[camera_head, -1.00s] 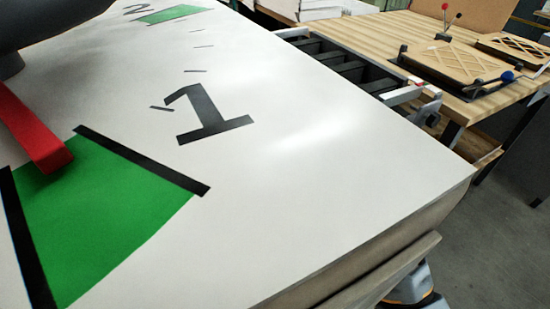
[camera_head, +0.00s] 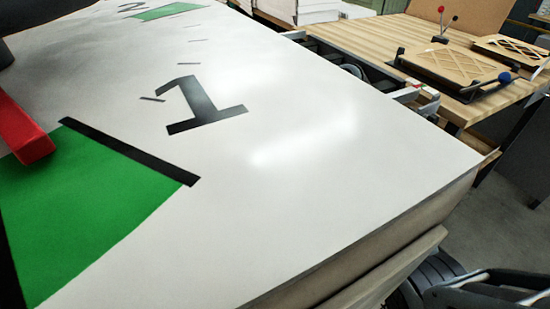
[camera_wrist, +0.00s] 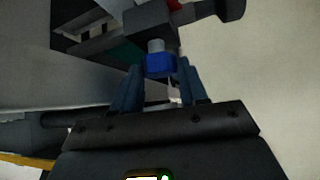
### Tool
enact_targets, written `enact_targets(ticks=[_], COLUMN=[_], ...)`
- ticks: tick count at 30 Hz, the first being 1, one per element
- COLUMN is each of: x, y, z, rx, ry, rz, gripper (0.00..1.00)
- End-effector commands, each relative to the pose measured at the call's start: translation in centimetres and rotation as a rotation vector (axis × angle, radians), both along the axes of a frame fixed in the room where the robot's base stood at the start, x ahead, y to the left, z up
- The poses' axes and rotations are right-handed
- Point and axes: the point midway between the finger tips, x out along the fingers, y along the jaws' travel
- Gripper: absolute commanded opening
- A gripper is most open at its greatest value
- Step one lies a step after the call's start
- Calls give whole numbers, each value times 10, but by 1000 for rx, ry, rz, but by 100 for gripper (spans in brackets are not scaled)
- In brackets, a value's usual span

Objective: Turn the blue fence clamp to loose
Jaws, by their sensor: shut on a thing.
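The blue fence clamp (camera_wrist: 160,66) shows in the wrist view as a small blue block below a grey shaft and a dark housing (camera_wrist: 158,22). My gripper (camera_wrist: 160,84) has its two dark blue fingers on either side of the blue part, shut on it. The finger contact is dim and partly hidden. Neither the clamp nor my gripper can be made out in the head view. I cannot tell the clamp's turned position from these pictures.
A large white panel with a black 1 (camera_head: 205,104), green patches (camera_head: 85,205) and a red pointer (camera_head: 22,130) fills the head view. Behind it stands a wooden bench (camera_head: 400,40) with a latticed filter frame (camera_head: 455,68) and a blue ball knob (camera_head: 505,77). Grey floor shows at right.

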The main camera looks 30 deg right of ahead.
Motion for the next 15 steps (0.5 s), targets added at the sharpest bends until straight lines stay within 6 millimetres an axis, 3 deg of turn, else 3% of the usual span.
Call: enact_targets(ticks=[15], x=[2], y=[-1], z=[-1], rx=[-2], ry=[2], rz=[213], gripper=[12])
